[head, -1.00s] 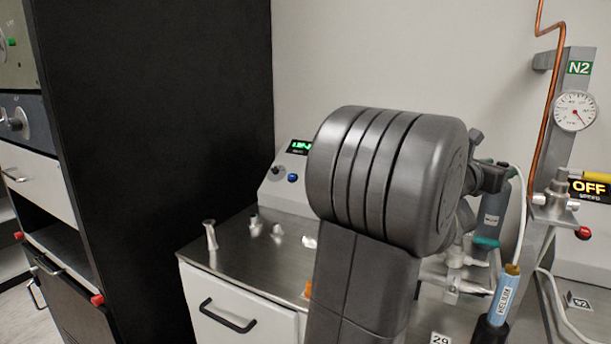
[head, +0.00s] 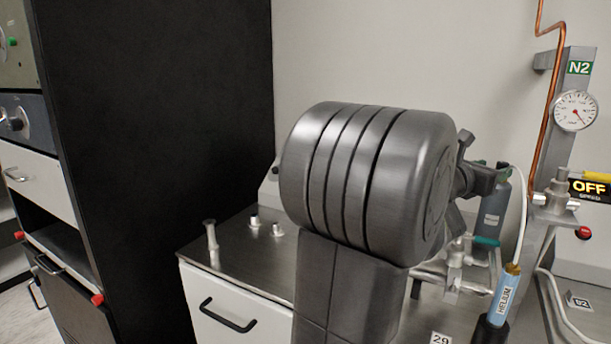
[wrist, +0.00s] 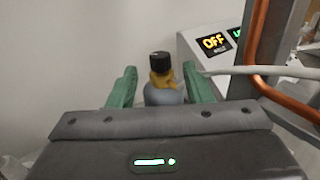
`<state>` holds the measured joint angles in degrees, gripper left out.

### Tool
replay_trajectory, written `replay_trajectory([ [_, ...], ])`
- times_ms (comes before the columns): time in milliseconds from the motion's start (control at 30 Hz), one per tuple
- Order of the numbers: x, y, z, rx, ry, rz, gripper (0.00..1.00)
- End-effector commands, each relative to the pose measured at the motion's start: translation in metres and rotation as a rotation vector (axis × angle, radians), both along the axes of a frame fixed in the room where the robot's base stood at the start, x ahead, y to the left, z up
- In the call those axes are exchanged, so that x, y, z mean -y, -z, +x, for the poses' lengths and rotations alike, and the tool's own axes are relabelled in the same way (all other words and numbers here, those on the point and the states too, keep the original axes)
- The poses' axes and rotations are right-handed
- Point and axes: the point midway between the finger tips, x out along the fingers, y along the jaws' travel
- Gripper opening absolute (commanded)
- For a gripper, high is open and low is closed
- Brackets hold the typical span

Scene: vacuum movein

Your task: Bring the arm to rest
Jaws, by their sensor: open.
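My gripper (wrist: 158,82) shows in the wrist view with its two green fingers spread apart. A grey bottle (wrist: 163,96) with a brass valve and black knob shows between the fingers in that picture; I cannot tell how far beyond them it is. In the head view, my dark grey arm (head: 365,180) stands bent in front of the bench and covers much of it. A small teal part shows right of the arm, perhaps a finger of my gripper, but most of the gripper is hidden there.
A steel-topped bench (head: 230,262) with small metal fittings lies behind my arm. A tall black cabinet side (head: 160,120) stands left. At right are a blue helium cylinder (head: 504,294), a copper pipe (head: 543,110), a gauge (head: 575,111) and an "OFF" display (head: 588,187).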

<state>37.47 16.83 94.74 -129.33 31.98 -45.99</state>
Motion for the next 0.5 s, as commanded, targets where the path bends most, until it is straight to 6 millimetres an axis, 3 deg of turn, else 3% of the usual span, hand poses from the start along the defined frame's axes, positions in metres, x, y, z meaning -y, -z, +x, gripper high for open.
replay_trajectory([
  [267,0.049,0.000,0.025,-0.001,0.003,0.000,0.46],
  [500,0.048,-0.005,0.027,-0.002,0.067,0.001,0.46],
])
